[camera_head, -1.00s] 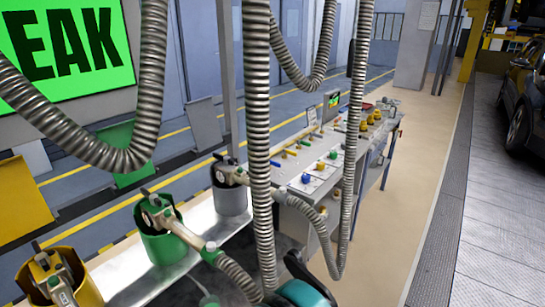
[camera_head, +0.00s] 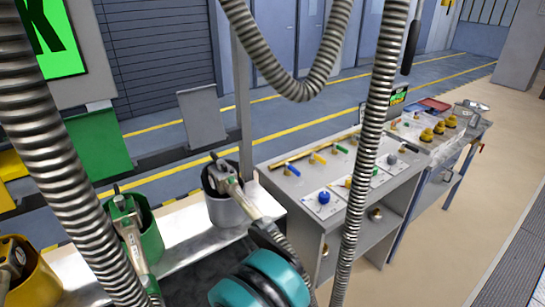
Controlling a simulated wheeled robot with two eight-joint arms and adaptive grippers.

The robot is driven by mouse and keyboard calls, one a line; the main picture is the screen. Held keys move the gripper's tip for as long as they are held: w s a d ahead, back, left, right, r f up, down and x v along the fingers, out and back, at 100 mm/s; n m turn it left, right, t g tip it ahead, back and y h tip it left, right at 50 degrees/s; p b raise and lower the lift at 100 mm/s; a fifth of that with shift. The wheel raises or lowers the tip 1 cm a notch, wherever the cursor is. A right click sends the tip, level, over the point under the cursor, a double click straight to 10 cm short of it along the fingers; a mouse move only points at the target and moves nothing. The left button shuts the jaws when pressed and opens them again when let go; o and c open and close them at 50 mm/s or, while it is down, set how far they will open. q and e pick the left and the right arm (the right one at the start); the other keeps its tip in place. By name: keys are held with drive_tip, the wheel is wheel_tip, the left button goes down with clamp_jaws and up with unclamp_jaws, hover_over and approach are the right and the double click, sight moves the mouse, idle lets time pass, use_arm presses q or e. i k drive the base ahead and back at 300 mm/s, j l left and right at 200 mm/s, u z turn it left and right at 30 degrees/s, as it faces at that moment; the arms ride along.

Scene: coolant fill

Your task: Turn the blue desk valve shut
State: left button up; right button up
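The grey desk (camera_head: 285,190) stands right of centre, with a row of coloured valves on its top. A blue round knob (camera_head: 324,197) sits on a white plate near its front left corner. A small blue lever handle (camera_head: 292,170) is on the pipe behind it. I cannot tell from the picture which of these two blue parts is the desk valve, nor how far either is turned. Neither of my grippers is in view.
Ribbed metal hoses hang across the view; one (camera_head: 370,130) passes in front of the desk. A grey bucket (camera_head: 225,208) and a green bucket (camera_head: 150,240) stand left. A teal rounded part (camera_head: 262,281) is low in front. Floor right of the desk is clear.

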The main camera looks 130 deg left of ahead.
sight(288, 166)
drive_tip(key=j+u, duration=0.25)
drive_tip(key=u, duration=0.15)
drive_tip(key=j+u, duration=0.25)
drive_tip(key=u, duration=0.15)
drive_tip(key=j+u, duration=0.25)
drive_tip(key=u, duration=0.15)
drive_tip(key=j+u, duration=0.25)
drive_tip(key=u, duration=0.15)
drive_tip(key=i+j+u, duration=0.1)
drive_tip(key=u, duration=0.35)
drive_tip(key=j, duration=0.1)
